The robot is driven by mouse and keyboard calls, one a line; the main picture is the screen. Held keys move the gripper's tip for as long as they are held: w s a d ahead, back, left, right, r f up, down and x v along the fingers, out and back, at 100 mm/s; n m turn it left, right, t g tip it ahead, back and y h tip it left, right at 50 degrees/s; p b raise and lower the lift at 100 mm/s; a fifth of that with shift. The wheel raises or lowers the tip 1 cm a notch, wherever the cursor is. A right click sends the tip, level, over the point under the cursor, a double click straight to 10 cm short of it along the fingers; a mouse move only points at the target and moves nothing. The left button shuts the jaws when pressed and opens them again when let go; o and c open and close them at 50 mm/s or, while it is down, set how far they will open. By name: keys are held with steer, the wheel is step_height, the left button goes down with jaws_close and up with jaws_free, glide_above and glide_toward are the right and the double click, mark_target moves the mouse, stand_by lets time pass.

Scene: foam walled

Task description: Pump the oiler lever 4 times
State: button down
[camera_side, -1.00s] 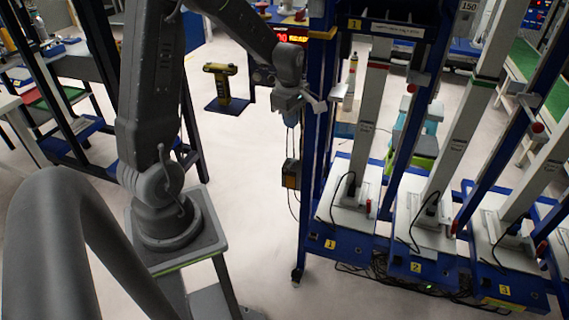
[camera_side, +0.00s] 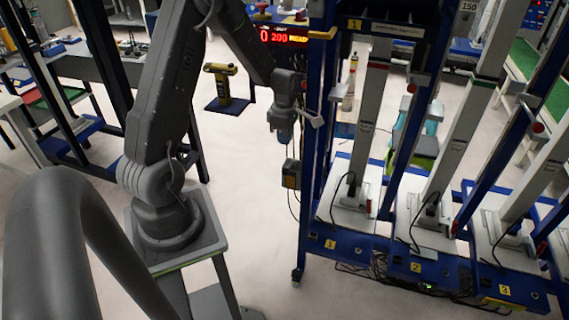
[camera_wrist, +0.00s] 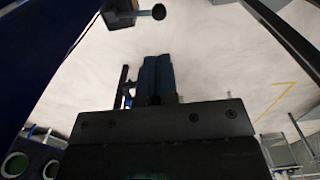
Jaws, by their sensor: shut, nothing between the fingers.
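My gripper (camera_side: 284,138) points down, left of the blue post of station 1. Its dark blue fingers (camera_wrist: 157,72) are shut together and empty in the wrist view. A short dark rod with a round black knob (camera_wrist: 158,12) lies beyond the fingertips, apart from them in that picture. I cannot tell for sure whether it is the oiler lever. In the side view a small pale grey arm (camera_side: 312,119) sits between my gripper and the post; I cannot tell whether it is the lever or touches my gripper.
An orange-yellow handle (camera_side: 322,35) sticks out near the top of the post. A red-lit display (camera_side: 284,35) stands behind my arm. A small dark box (camera_side: 290,173) hangs below my gripper. A yellow tool on a stand (camera_side: 220,82) is at left. Floor between is clear.

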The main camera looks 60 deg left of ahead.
mark_target(283, 170)
step_height(283, 170, down, 10)
steer(key=shift+f, duration=0.15)
steer(key=shift+s+d+f, duration=0.1)
stand_by(0.5)
steer(key=shift+s+d+f, duration=0.2)
steer(key=shift+f, duration=0.25)
steer(key=shift+s+d+f, duration=0.15)
steer(key=shift+f, duration=0.25)
steer(key=shift+s+d+f, duration=0.15)
steer(key=shift+f, duration=0.35)
steer(key=shift+s+d+f, duration=0.1)
steer(key=shift+f, duration=0.4)
steer(key=shift+r, duration=0.8)
